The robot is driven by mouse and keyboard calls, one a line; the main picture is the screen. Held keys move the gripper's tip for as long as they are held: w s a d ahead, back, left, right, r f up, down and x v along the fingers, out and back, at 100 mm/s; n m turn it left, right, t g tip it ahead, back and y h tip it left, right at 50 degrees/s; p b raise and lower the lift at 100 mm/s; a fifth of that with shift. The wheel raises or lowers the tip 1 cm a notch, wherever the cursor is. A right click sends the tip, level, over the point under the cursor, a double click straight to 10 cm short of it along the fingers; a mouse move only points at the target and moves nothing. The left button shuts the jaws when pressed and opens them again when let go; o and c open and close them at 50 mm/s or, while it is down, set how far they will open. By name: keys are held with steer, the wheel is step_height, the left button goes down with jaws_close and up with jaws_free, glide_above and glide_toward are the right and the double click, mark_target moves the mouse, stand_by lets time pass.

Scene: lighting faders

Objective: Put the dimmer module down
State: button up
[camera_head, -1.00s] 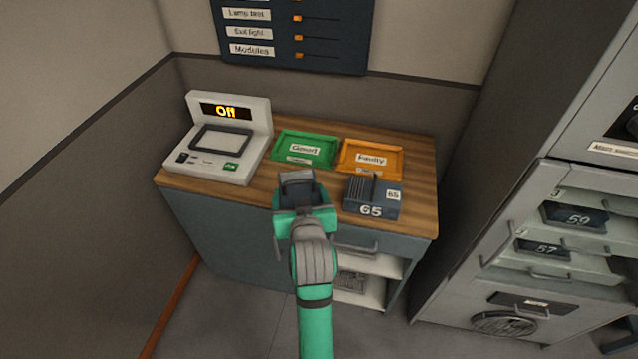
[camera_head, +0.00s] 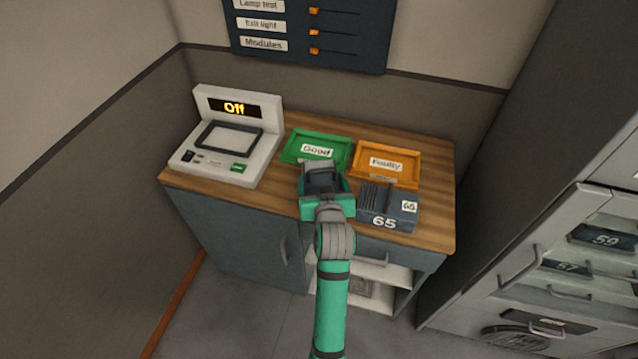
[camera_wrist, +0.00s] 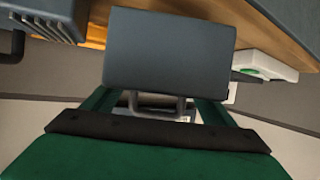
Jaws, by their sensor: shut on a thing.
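My gripper (camera_head: 326,196) is over the front of the bench, shut on a plain dark blue-grey dimmer module (camera_wrist: 170,48). In the wrist view the module is between the two green fingers, its label not in sight. In the head view only a dark part of it (camera_head: 322,178) shows, just in front of the green Good tray (camera_head: 290,150) and overlapping its front edge in the picture. I cannot tell whether it touches the bench. The orange Faulty tray (camera_head: 415,160) is to the right. Both trays look empty where visible.
A finned dark block marked 65 (camera_head: 385,222) stands just right of my gripper. A white tester (camera_head: 205,165) reading Off stands at the left of the wooden bench top (camera_head: 270,195). A cabinet with numbered modules (camera_head: 550,250) is at the right.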

steer(key=shift+w+f, duration=0.35)
steer(key=shift+w, duration=0.1)
steer(key=shift+w+a+f, duration=0.15)
steer(key=shift+f, duration=0.85)
steer(key=shift+w+a+f, duration=0.1)
steer(key=shift+w+f, duration=0.05)
steer(key=shift+f, duration=0.85)
steer(key=shift+f, duration=0.1)
steer(key=o, duration=1.8)
steer(key=shift+f, duration=0.15)
steer(key=o, duration=0.3)
steer(key=shift+d, duration=0.1)
steer(key=shift+w, duration=0.1)
